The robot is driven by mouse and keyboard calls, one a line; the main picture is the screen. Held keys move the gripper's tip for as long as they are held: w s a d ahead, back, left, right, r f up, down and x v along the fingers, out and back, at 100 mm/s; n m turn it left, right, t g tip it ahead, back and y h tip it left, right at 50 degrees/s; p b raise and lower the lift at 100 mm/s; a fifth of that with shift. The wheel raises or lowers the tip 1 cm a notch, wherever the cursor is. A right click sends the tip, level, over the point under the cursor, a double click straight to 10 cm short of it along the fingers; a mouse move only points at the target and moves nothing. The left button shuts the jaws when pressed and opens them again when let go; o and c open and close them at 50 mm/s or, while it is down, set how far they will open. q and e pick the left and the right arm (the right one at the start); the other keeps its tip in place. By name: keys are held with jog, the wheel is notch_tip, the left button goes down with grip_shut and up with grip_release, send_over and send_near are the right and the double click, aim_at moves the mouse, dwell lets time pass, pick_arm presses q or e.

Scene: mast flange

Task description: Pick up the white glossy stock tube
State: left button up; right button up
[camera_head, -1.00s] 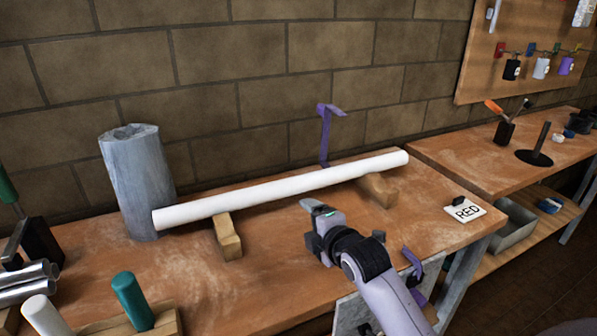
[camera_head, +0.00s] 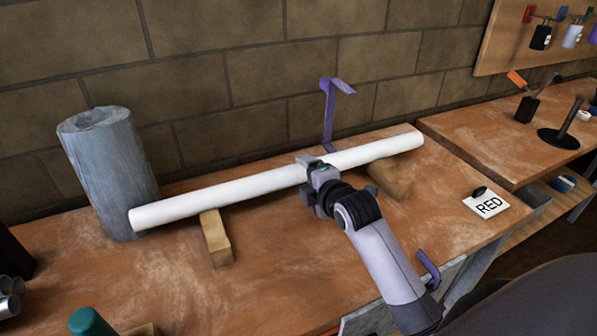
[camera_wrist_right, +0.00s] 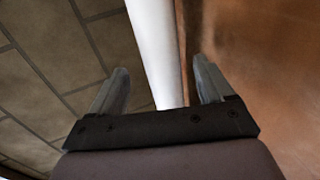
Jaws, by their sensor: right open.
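The white glossy stock tube (camera_head: 230,190) lies across two wooden blocks on the workbench, its left end close to a grey cylinder. My right gripper (camera_head: 312,172) is at the tube, a little right of its middle, and covers a short stretch of it. In the right wrist view the tube (camera_wrist_right: 156,45) runs between the two open fingers of my right gripper (camera_wrist_right: 160,90), with a gap showing on each side. Whether a finger touches it I cannot tell. My left gripper is not in view.
The wooden blocks (camera_head: 216,240) and (camera_head: 390,178) support the tube on the workbench (camera_head: 290,270). A grey cylinder (camera_head: 108,175) stands at left. A purple bracket (camera_head: 330,110) rises behind the tube. A brick wall stands behind.

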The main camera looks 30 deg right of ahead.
aim_at(302, 174)
jog(key=shift+x, duration=2.55)
jog(key=shift+f, duration=0.1)
jog(key=c, duration=1.3)
jog(key=shift+c, duration=0.7)
jog(key=shift+r, duration=0.25)
